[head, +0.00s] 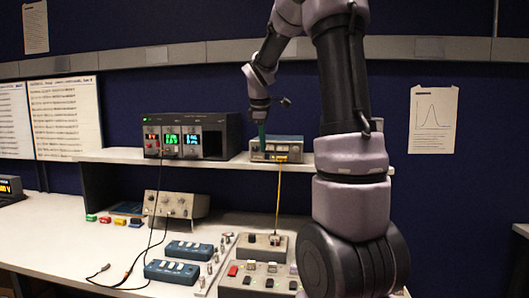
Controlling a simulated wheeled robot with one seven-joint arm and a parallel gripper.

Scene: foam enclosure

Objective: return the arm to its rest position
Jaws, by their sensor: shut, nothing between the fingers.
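My arm rises from the lower right and bends over at the top of the head view. My gripper (262,141) hangs from its end, pointing down, with narrow teal fingers shut and empty. The fingertips are in front of or just above a small grey instrument (290,150) on the shelf. I cannot tell whether they touch it. A yellow cable (278,200) runs from that instrument down to a grey box (262,246) on the bench.
A shelf (222,162) holds a rack with lit displays (190,135). Below, the white bench (60,245) carries a knobbed instrument (176,204), blue boxes (172,271) and a switch panel (258,278). A black cable (133,265) lies at the front. The bench's left front is mostly clear.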

